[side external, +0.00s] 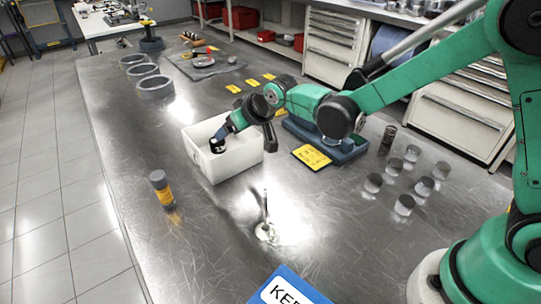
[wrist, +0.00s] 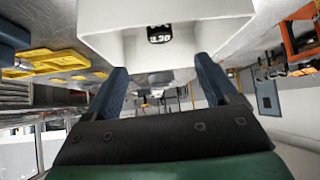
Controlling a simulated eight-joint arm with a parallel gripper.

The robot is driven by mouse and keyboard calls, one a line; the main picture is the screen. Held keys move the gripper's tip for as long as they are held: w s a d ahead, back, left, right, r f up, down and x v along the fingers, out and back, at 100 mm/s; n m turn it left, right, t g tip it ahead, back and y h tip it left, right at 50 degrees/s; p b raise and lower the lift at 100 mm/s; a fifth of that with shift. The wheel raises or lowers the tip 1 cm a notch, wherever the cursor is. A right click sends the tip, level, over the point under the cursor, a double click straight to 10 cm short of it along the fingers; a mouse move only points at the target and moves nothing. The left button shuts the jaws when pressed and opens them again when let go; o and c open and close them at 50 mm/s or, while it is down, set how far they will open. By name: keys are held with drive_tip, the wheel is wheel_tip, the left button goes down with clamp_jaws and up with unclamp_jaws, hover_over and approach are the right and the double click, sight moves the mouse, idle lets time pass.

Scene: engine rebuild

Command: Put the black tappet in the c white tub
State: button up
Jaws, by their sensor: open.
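The white tub (side external: 238,166) stands on the steel bench, and its pale walls fill the top of the wrist view (wrist: 110,20). My gripper (side external: 217,139) is over the tub's near left part. In the wrist view its dark blue fingers are spread apart, with my gripper (wrist: 160,63) open. A small black thing with white marks (side external: 217,147) shows just below the fingertips, and also between the fingers in the wrist view (wrist: 159,34). It may be the black tappet or a label; I cannot tell which. The tub's floor is mostly hidden.
Several silver cylinders (side external: 404,205) and a dark spring (side external: 388,140) stand at the right. A blue sign (side external: 288,287) is in front.

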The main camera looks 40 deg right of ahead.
drive_tip(key=s+d+r+m+g, duration=0.1)
drive_tip(key=s+d, duration=0.3)
drive_tip(key=s, duration=0.5)
drive_tip(key=s+d+r+h, duration=0.1)
drive_tip(key=s+d+r, duration=0.3)
drive_tip(key=s, duration=0.6)
drive_tip(key=shift+s+d+r+m+g, duration=0.2)
drive_tip(key=shift+d+m+g, duration=0.15)
drive_tip(key=shift+m+g, duration=0.05)
